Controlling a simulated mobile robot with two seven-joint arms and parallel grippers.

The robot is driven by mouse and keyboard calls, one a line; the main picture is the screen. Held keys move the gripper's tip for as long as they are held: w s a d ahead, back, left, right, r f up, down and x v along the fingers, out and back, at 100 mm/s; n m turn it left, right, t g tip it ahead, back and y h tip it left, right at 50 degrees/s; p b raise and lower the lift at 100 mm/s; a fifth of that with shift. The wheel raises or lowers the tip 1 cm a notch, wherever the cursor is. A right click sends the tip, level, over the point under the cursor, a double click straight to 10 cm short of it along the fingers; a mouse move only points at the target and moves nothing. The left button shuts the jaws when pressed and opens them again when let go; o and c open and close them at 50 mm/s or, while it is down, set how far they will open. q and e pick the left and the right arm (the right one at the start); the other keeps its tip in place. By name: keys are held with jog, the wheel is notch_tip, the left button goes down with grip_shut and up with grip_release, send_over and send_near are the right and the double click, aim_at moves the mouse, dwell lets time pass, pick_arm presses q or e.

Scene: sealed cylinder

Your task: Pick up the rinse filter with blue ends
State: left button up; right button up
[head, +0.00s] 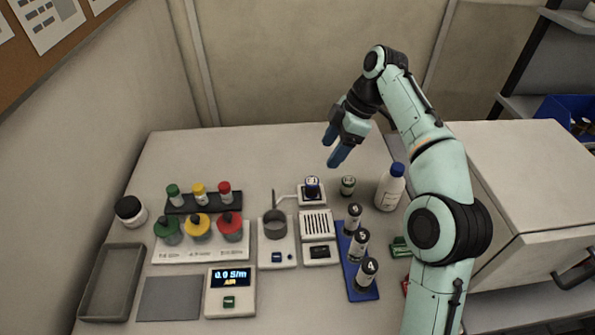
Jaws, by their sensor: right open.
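A small dark cylinder with a blue top (312,185) stands upright on a small white stand in the middle of the bench. It looks like the rinse filter with blue ends; its lower end is hard to make out. My right gripper (332,148) is open and empty, with blue fingers pointing down and left. It is in the air above and behind the cylinder, slightly to its right, and apart from it. My left gripper is not in view.
A small dark cylinder with a pale green top (348,185) and a white blue-capped bottle (391,188) stand right of the stand. A blue rack (345,262) holds numbered vials in front. Colored-cap bottles (198,228), a meter (230,291) and a grey tray (111,283) are left. The back-left bench is clear.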

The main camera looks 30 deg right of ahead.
aim_at(315, 181)
jog(key=b+x, duration=0.1)
jog(key=x, duration=0.2)
jog(key=b+x, duration=0.2)
jog(key=x, duration=0.2)
jog(key=shift+s+a+f, duration=0.15)
jog(key=shift+f, duration=0.15)
jog(key=x, duration=0.2)
jog(key=b+x, duration=0.1)
jog(key=x, duration=0.1)
jog(key=shift+f, duration=0.4)
jog(key=shift+f+b, duration=0.3)
jog(key=shift+f, duration=0.15)
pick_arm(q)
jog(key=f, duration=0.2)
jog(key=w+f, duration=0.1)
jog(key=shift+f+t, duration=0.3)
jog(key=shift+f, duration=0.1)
pick_arm(e)
jog(key=c, duration=1.1)
